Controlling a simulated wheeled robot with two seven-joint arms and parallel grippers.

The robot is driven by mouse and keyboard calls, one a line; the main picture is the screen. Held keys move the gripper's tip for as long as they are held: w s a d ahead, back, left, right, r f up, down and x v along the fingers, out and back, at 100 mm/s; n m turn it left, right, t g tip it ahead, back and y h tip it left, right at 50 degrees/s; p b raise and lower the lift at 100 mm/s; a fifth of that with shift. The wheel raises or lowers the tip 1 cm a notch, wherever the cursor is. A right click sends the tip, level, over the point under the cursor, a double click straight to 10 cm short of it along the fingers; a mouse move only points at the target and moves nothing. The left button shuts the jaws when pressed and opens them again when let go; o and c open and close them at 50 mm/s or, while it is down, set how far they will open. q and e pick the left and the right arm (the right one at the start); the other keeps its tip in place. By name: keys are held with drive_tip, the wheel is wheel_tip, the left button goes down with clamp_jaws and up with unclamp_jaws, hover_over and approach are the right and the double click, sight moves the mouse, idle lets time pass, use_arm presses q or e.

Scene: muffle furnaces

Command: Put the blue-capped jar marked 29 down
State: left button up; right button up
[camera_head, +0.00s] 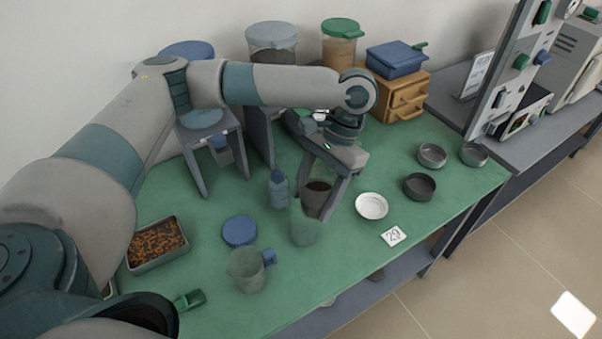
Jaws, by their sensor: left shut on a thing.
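My left gripper (327,195) reaches down over the middle of the green bench top (345,262). Its fingers are shut on a clear container with dark brown contents (317,187). No blue cap and no number 29 show on this container; the gripper partly covers it, and I cannot tell whether its base touches the bench. A white card marked 29 (393,236) lies at the bench's front right. A loose blue lid (239,231) lies to the left. My right gripper is not in view.
A blue-grey bottle (278,189), a clear beaker (305,226) and a blue-handled jug (246,270) stand close by. A white dish (371,206) and dark dishes (420,187) lie right. A tray of brown pieces (157,245) is left. Wooden drawers (402,94) stand behind.

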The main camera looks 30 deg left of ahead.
use_arm(q)
drive_tip(key=w+d+f+m+t+y+b, duration=0.2)
drive_tip(key=w+f+m+t, duration=0.4)
drive_tip(key=m, duration=1.4)
drive_tip(key=w+d+f+b, duration=0.1)
drive_tip(key=w+f, duration=0.2)
drive_tip(key=w, duration=0.1)
drive_tip(key=shift+w+t, duration=0.2)
drive_tip(key=shift+t, duration=0.1)
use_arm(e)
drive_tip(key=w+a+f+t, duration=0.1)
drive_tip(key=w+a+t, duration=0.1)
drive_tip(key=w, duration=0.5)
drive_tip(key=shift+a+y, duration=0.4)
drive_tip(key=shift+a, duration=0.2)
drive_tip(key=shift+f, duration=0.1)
use_arm(q)
drive_tip(key=w+a+p, duration=0.3)
drive_tip(key=w+a, duration=0.5)
drive_tip(key=a, duration=0.6)
drive_tip(key=shift+w, duration=0.2)
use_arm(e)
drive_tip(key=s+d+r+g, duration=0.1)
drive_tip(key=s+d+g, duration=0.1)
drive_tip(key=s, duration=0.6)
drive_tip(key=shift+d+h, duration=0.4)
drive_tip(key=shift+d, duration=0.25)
